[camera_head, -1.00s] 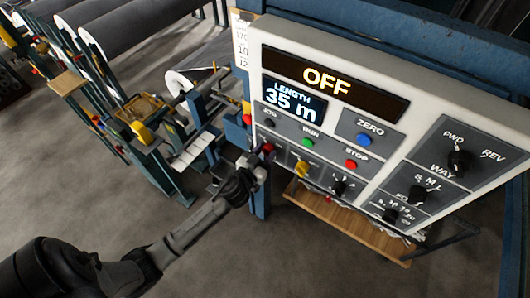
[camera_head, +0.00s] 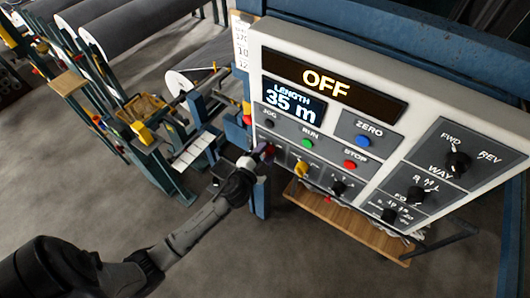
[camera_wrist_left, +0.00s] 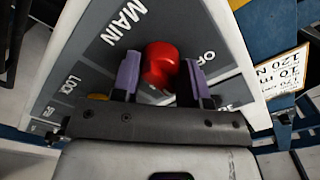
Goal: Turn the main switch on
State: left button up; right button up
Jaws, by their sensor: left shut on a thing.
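The main switch is a red knob (camera_wrist_left: 160,62) on a dark panel marked MAIN in the left wrist view. "OF" shows to its right, the rest of that label is hidden, and "LOCK" is at lower left. My left gripper (camera_wrist_left: 161,78) has its purple fingers on either side of the knob and is shut on it. In the head view, the left gripper (camera_head: 261,158) is at the lower left corner of the control panel (camera_head: 437,105) and mostly hides the switch. The panel's display (camera_head: 326,82) reads OFF. My right gripper is not in view.
A yellow knob (camera_head: 301,169), green RUN button (camera_head: 307,143), red STOP button (camera_head: 349,165) and blue ZERO button (camera_head: 362,141) are close to the right. A wooden shelf (camera_head: 350,229) is below the panel. Rolls and machine frames stand behind at left.

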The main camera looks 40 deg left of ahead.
pick_arm(q)
jog(key=m, duration=0.4)
jog(key=shift+m, duration=1.7)
jog(key=shift+p, duration=0.3)
jog(key=o, duration=0.9)
jog(key=shift+s+d+b, duration=0.3)
jog(key=shift+s+b, duration=0.25)
jog(key=shift+s, duration=1.75)
jog(key=shift+s+d+b, duration=0.35)
jog(key=shift+s+b, duration=0.15)
jog(key=shift+s, duration=1.75)
jog(key=shift+s+d+b, duration=0.3)
jog(key=shift+s+b, duration=0.25)
jog(key=shift+s, duration=1.75)
